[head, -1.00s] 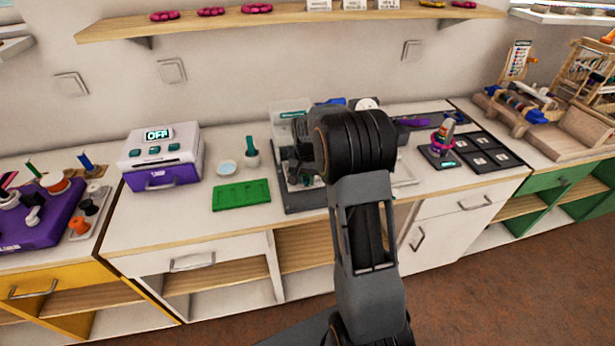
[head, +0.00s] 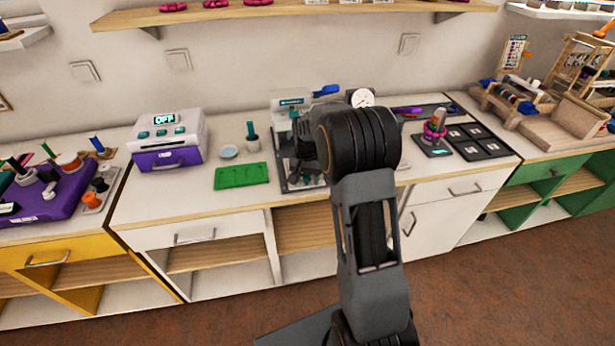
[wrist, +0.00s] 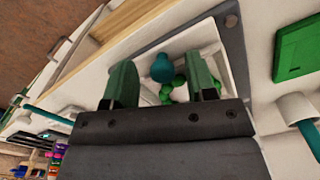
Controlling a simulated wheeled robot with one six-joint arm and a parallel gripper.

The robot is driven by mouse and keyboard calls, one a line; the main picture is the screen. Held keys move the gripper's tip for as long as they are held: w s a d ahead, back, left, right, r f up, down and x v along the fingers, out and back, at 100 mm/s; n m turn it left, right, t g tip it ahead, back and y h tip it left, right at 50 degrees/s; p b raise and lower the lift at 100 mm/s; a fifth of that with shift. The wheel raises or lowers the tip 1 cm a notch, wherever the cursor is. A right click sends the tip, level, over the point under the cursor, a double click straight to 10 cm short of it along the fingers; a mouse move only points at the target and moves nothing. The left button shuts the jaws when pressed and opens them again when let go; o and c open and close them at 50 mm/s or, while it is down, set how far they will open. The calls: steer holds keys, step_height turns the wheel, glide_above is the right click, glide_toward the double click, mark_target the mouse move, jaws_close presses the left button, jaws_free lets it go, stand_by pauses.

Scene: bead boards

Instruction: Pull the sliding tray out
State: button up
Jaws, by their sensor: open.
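A white shallow tray (wrist: 151,62) sits within a dark grey base in the wrist view, with green beads (wrist: 178,84) and a round teal piece (wrist: 161,68) in it. The grey base (head: 300,186) of this station shows in the head view, largely hidden by my arm. My gripper (wrist: 160,63) is open over the tray, its green fingers apart and nothing seen held between them. Whether a finger touches the tray I cannot tell. Another machine with an OFF display (head: 166,132) has a purple front drawer (head: 167,159) with a handle.
A green board (head: 241,176) and a white cup with a teal stick (head: 252,143) stand left of the station. A black panel (head: 480,141) lies to the right. A purple rack (head: 62,204) is at far left. The counter's front edge runs below.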

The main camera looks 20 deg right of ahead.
steer(key=shift+r, duration=0.1)
step_height(320, 180, up, 14)
steer(key=shift+p, duration=0.35)
stand_by(0.5)
steer(key=shift+f, duration=0.2)
